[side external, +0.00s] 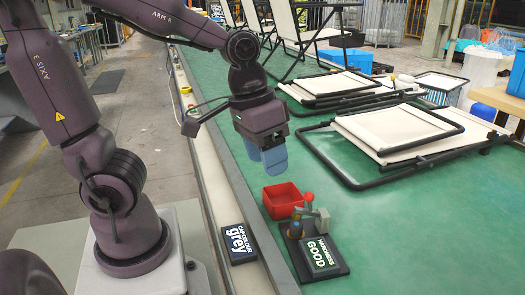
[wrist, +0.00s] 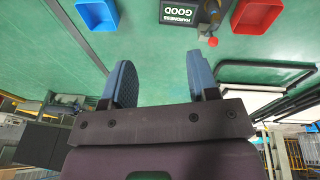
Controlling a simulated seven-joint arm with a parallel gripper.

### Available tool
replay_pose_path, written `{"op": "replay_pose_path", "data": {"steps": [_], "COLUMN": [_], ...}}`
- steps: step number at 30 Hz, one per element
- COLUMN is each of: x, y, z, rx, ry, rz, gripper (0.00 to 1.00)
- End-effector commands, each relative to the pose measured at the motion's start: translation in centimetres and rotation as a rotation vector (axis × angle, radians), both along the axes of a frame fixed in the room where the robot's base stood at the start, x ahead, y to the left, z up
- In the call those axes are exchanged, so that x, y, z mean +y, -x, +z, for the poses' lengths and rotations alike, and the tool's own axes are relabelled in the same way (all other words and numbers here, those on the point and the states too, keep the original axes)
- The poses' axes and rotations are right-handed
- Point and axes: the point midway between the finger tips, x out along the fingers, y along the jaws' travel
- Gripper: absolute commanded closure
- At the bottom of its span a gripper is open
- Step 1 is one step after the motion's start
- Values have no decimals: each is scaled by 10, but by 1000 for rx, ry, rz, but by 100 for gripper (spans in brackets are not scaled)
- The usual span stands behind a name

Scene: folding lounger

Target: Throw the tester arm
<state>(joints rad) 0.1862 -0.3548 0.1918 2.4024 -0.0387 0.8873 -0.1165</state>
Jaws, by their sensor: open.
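The tester (side external: 322,218) stands on a dark base on the green table in the side view, with a grey post and a small red ball (side external: 309,197) on its arm. Its display (side external: 321,256) reads "HARDNESS GOOD". In the wrist view the tester (wrist: 206,12) is at the top edge, partly cut off, with the red ball (wrist: 212,42) below it and the display (wrist: 181,13) to its left. My gripper (side external: 266,160) hangs above the table, behind the tester and apart from it. Its blue fingers (wrist: 162,72) are spread with nothing between them.
A red bin (side external: 283,200) sits just behind the tester. A blue bin (wrist: 97,14) shows in the wrist view.

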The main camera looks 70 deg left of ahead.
Motion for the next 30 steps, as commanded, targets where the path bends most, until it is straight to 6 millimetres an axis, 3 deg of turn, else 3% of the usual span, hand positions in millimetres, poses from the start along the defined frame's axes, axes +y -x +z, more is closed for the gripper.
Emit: {"op": "replay_pose_path", "data": {"steps": [14,19,21,25,30], "x": [-1,11,29,65,90], "y": [7,6,7,14,33], "z": [6,1,-14,-54,-104], "rx": [-35,-11,56,238,491], "ry": [-21,-24,-28,45,310], "rz": [-64,-11,66,304,687], "gripper": [46,85,100,100,100]}}
